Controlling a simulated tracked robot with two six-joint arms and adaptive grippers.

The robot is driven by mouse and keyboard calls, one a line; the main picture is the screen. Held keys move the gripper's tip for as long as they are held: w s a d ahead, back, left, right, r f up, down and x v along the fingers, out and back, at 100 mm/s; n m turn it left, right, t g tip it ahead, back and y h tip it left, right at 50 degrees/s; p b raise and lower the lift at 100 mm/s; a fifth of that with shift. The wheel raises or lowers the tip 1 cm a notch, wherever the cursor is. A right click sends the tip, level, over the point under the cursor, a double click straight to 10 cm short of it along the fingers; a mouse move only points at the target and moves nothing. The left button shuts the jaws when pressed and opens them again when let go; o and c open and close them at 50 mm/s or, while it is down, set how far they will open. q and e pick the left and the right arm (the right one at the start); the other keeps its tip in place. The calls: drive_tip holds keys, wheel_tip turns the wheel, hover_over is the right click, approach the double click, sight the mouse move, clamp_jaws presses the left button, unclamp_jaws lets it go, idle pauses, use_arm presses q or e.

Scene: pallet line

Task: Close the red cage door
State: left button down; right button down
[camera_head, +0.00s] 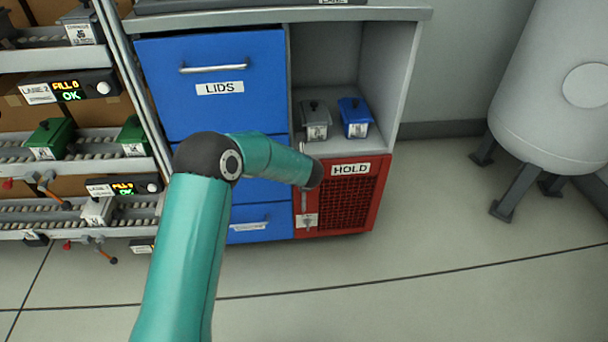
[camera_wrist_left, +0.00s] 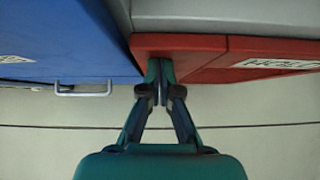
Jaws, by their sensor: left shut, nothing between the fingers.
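The red cage door (camera_head: 360,203), with a mesh panel and a HOLD label, is at the lower right of the cabinet in the head view. It looks flush or nearly flush with the front; I cannot tell whether a small gap is left. In the left wrist view its red face (camera_wrist_left: 262,50) shows at the upper right. My left gripper (camera_wrist_left: 158,75) is shut and empty, its fingertips overlapping the red front near the blue drawers. I cannot tell whether they touch it. In the head view my left forearm hides the gripper. My right gripper is in neither view.
Blue drawers (camera_head: 215,80) stand left of the door. A grey lidded box (camera_head: 315,122) and a blue one (camera_head: 355,116) sit on the shelf above it. Roller racks (camera_head: 75,145) are at left and a white tank (camera_head: 555,90) at right. The floor in front is clear.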

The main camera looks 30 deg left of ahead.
use_arm(q)
drive_tip(key=shift+w+a+r, duration=0.2)
drive_tip(key=shift+w+r, duration=0.05)
drive_tip(key=shift+w, duration=0.05)
